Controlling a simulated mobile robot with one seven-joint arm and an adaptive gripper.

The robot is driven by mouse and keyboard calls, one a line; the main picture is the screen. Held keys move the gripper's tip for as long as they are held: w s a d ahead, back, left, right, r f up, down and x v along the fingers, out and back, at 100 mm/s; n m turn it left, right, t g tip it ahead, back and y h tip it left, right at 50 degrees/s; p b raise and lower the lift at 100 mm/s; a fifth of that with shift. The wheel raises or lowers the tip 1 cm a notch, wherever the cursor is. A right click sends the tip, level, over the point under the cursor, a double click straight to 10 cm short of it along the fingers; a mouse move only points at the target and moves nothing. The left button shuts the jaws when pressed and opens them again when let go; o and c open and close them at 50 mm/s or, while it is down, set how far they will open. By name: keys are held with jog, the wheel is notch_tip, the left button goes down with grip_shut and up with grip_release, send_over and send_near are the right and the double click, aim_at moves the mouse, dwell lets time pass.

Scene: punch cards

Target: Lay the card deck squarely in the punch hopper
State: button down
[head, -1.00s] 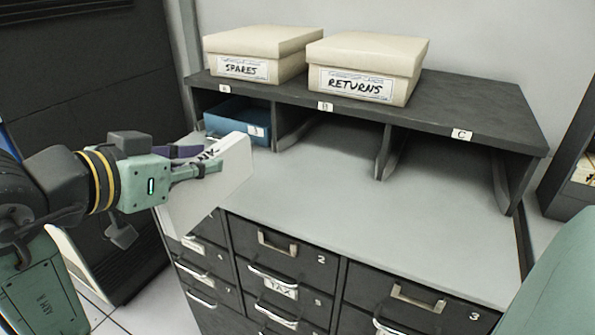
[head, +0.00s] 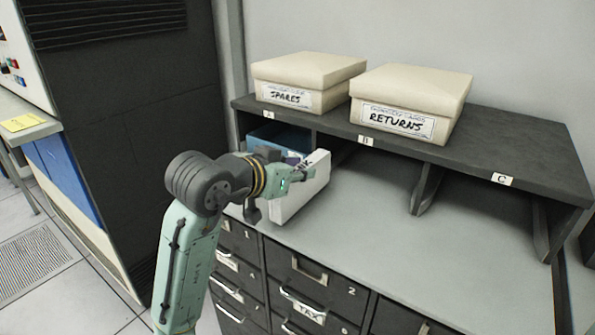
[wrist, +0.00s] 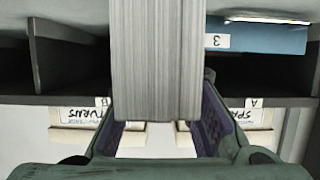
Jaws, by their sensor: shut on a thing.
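My gripper (head: 298,174) is shut on the card deck (head: 302,196), a pale block with dark lettering on its top edge. In the head view the deck is upright, in front of bay A at the left of the shelf. In the wrist view the deck (wrist: 157,60) stands between the two finger pads, its striped card edges facing the camera. The fingers hide part of its top in the head view. I cannot pick out the punch hopper in either view.
A blue tray (head: 272,138) sits in bay A; its label 3 shows in the wrist view. Boxes marked SPARES (head: 307,82) and RETURNS (head: 412,101) stand on the dark shelf (head: 510,150). The grey counter (head: 400,240) is clear to the right. Drawers lie below.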

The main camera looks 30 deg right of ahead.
jog(key=shift+f, duration=0.4)
jog(key=shift+f, duration=0.1)
jog(key=c, duration=1.4)
grip_release()
jog(key=shift+o, duration=0.2)
jog(key=shift+a, duration=0.15)
jog(key=b+v, duration=0.2)
jog(key=v, duration=1)
